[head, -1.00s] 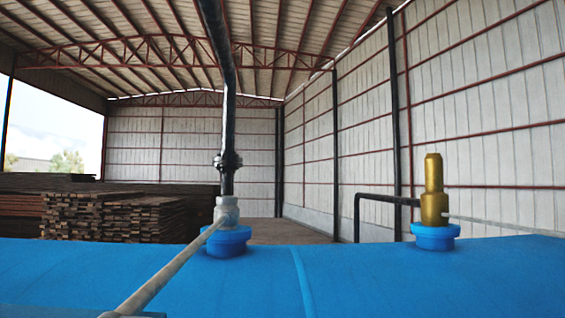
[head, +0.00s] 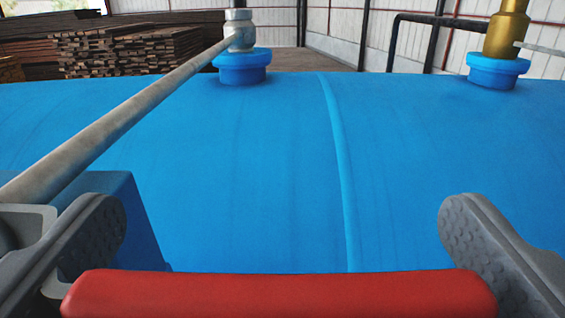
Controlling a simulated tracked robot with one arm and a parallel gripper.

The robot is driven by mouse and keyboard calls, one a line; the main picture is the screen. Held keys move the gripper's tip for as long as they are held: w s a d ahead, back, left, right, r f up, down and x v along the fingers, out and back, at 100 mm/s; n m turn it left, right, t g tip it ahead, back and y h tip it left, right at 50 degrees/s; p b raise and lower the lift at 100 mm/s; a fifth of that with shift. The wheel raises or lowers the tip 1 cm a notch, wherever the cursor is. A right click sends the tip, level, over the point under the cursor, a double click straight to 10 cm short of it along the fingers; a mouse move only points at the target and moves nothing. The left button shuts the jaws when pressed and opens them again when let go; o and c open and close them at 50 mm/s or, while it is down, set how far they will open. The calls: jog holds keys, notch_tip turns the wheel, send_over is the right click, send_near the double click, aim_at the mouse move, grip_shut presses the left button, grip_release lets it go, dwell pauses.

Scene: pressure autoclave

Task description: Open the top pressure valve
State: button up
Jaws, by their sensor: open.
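A red bar-shaped handle (head: 280,295) lies across the bottom of the view. It looks like a valve handle; what it is attached to is out of view. My gripper (head: 280,225) is open, with one grey ridged finger at the left and one at the right. The handle spans the gap and overlaps the lower parts of both fingers in the picture; I cannot tell whether they touch. A brass fitting (head: 506,32) stands upright on a blue port at the back right of the blue tank (head: 240,170), its top cut off.
A metal pipe (head: 120,120) slants from the lower left to a fitting on a blue port (head: 242,67). A blue block (head: 125,205) and grey metal parts sit behind the left finger. Stacked timber (head: 140,48) lies beyond the tank. The tank top ahead is mostly clear.

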jog(key=shift+w, duration=0.55)
